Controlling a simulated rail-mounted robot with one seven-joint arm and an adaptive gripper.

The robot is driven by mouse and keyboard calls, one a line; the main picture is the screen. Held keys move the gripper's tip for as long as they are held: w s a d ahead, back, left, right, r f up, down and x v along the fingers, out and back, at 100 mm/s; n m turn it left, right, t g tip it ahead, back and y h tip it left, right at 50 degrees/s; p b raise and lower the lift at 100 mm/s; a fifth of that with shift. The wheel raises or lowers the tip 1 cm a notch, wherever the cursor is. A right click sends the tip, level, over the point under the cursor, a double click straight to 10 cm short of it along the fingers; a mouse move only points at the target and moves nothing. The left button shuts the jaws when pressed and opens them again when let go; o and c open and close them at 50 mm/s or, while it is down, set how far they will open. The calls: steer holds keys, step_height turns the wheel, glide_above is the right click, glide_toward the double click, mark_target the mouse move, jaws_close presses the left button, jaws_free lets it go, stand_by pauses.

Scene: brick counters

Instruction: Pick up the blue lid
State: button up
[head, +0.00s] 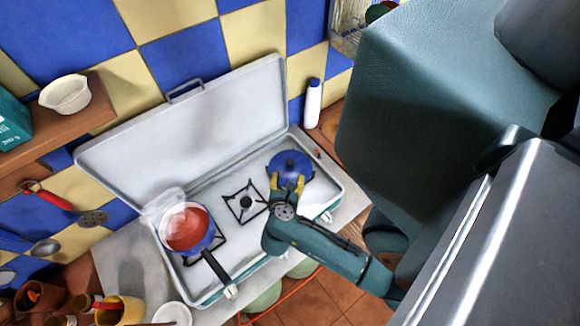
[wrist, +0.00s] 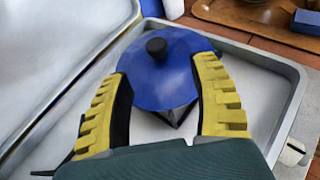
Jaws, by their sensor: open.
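The blue lid (head: 290,165) is round with a small dark knob and rests on the right burner of the camping stove. In the wrist view the blue lid (wrist: 160,75) lies flat, with its knob up, ahead of my gripper. My gripper (head: 288,185), with yellow ridged fingers, is at the near edge of the lid. In the wrist view my gripper (wrist: 163,85) is open, one finger on each side of the lid's near part. I cannot tell whether the fingers touch it. The burner beneath is mostly hidden.
The stove's raised cover (head: 190,130) stands behind. A blue pan (head: 187,230) with red contents sits on the left burner, its handle toward the front. The middle burner (head: 245,202) is bare. A white bottle (head: 312,105) stands behind the stove's right end. A stove knob (wrist: 292,153) is at the front right.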

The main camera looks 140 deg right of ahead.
mark_target(290, 165)
steer(key=x, duration=0.8)
steer(key=shift+s+d+r+p, duration=0.1)
steer(key=shift+d+r+p, duration=0.2)
steer(key=shift+p, duration=0.1)
steer(key=shift+c, duration=0.3)
jaws_close()
